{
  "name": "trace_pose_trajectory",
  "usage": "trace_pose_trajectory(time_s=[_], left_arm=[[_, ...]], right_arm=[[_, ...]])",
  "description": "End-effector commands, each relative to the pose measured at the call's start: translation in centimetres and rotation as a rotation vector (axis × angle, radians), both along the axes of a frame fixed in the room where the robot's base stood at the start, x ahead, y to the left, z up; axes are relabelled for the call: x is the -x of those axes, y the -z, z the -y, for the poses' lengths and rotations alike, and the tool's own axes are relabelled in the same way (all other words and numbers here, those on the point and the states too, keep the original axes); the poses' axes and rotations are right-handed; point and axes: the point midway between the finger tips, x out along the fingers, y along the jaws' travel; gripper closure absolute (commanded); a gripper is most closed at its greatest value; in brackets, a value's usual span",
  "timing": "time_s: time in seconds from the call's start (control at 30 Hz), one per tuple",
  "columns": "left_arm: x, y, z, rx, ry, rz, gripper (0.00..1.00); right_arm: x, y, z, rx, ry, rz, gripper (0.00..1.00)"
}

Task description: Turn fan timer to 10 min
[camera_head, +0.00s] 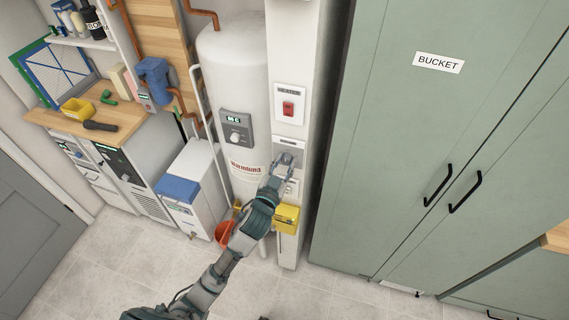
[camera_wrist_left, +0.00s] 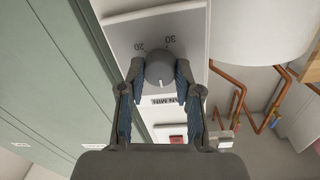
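The fan timer knob (camera_wrist_left: 160,70) is a dark grey dial with a white pointer line. It sits on a pale panel printed with 20 and 30 in the left wrist view. The pointer faces down in that view, toward a partly hidden label ending in "MIN". My left gripper (camera_wrist_left: 160,78) has one finger on each side of the knob, close to its rim. I cannot tell if both pads touch it. In the head view my left gripper (camera_head: 282,163) is at the timer panel (camera_head: 290,146) on the white column and hides the knob. My right gripper is out of view.
A red heater switch (camera_head: 288,108) is above the timer. A boiler control (camera_head: 237,130) is on the white tank to the left. A yellow box (camera_head: 286,218) sits below on the column. The green cabinet (camera_head: 390,130) stands close on the right.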

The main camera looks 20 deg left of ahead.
Motion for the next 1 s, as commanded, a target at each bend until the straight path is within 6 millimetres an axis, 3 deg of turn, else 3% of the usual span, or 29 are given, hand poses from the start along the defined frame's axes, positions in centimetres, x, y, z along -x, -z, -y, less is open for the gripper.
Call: trace_pose_trajectory(time_s=[0.07,0.47,1.0], left_arm=[[0.0,0.0,0.1,0.001,0.002,-0.001,1.00],[0.0,-0.2,0.1,-0.067,0.002,0.001,1.00],[0.0,-0.4,0.2,-0.518,0.003,0.015,1.00]], right_arm=[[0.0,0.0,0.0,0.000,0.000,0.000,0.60],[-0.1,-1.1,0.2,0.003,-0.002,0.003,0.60],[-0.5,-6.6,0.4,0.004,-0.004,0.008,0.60]])
